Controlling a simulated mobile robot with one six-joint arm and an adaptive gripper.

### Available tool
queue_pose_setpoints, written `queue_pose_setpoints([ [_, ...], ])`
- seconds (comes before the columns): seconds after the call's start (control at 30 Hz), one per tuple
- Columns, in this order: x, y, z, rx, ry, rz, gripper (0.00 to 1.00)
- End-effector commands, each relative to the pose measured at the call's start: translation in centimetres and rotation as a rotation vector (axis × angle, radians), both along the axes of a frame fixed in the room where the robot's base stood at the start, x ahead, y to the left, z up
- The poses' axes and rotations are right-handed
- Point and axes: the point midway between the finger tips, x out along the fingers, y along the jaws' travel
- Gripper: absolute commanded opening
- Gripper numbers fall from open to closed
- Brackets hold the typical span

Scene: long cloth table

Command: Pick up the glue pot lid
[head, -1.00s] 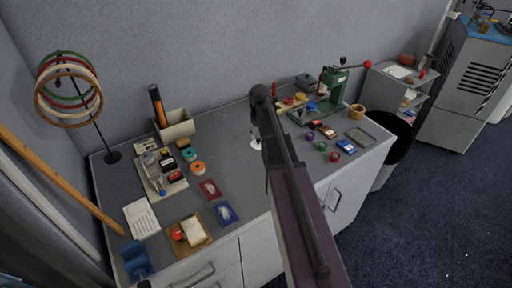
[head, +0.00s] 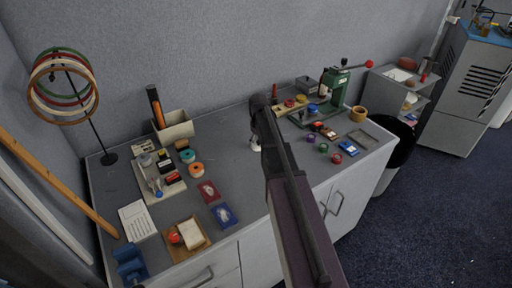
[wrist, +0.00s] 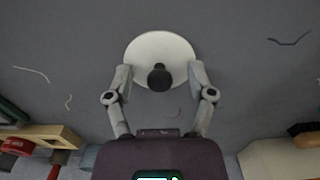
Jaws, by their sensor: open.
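The glue pot lid is a white round disc (wrist: 150,48) with a dark round knob (wrist: 160,77) in the wrist view. It lies on the grey table top. My gripper (wrist: 160,76) is open, with one grey finger on each side of the lid's near part and the knob between them. I cannot tell whether the fingers touch the rim. In the head view my arm hides most of the gripper; a pale bit (head: 255,146) shows beside it, and I cannot tell if it is finger or lid.
The grey table (head: 225,160) is clear around the lid. A tray of small tools (head: 158,180) and colored tape rolls stand left. A green press (head: 328,95) and several small colored items stand right. A pen holder (head: 176,125) is at the back left.

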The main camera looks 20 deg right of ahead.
Motion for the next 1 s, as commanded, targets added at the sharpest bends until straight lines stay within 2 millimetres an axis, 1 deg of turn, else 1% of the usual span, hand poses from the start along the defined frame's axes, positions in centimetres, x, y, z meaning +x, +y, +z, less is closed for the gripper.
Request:
queue_pose_setpoints([
  [0.17,0.0,0.01,0.0,0.0,0.0,0.0,0.7],
  [0.2,0.0,0.01,0.0,0.0,0.0,0.0,0.65],
  [0.27,0.0,0.01,0.0,0.0,0.0,0.0,0.47],
  [0.3,0.0,0.01,0.0,0.0,0.0,0.0,0.35],
  [0.37,0.0,0.01,0.0,0.0,0.0,0.0,0.17],
  [0.4,0.0,0.01,0.0,0.0,0.0,0.0,0.05],
  [0.5,0.01,0.02,-0.01,0.0,0.0,0.0,0.03],
  [0.8,0.0,0.03,0.01,0.0,0.0,0.0,0.03],
  [1.0,0.01,0.04,0.42,0.0,0.0,0.001,0.03],
])
